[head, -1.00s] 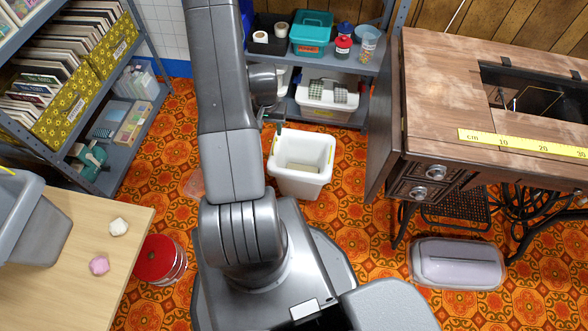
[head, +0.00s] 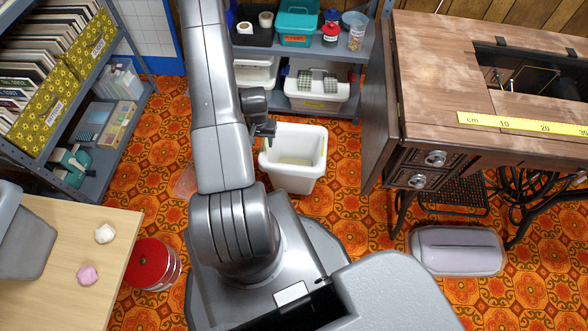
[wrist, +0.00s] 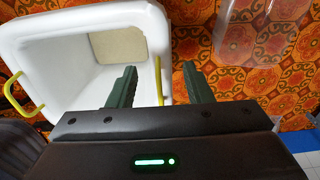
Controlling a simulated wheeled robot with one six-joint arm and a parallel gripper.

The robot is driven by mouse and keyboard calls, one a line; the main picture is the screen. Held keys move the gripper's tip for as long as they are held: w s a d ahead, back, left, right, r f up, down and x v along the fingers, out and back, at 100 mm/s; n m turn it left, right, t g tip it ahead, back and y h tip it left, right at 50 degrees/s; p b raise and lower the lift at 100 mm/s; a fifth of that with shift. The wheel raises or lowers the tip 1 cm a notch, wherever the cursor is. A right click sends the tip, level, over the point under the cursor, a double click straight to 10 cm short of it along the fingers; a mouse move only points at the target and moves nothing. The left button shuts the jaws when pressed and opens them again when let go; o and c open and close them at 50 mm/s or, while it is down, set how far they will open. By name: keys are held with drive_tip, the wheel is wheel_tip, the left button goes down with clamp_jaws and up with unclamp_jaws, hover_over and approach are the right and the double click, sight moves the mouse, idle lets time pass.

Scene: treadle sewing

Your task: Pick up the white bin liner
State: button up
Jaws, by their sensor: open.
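The white bin liner (head: 293,158) stands upright on the patterned floor as an open square tub. In the wrist view the liner (wrist: 60,75) has a yellow handle on each of two sides, and a beige patch shows at its bottom. My gripper (wrist: 160,72) is open and straddles the liner's rim. One dark green finger is over the inside, the other outside, with a yellow handle (wrist: 158,82) between them. I cannot tell whether either finger touches the wall. In the head view my gripper (head: 265,130) is at the liner's left rim, partly hidden by my arm.
A clear plastic item (head: 185,181) lies on the floor left of the liner. A shelf (head: 345,72) with tubs stands behind, and a sewing table (head: 430,70) at the right. A red-topped tin (head: 152,264) and a wooden table (head: 85,240) are at the lower left.

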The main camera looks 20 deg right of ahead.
sight(263, 150)
wheel_tip(263, 150, down, 5)
drive_tip(key=shift+s+a+r+b, duration=0.1)
drive_tip(key=shift+b, duration=0.45)
drive_tip(key=shift+c, duration=0.5)
clamp_jaws()
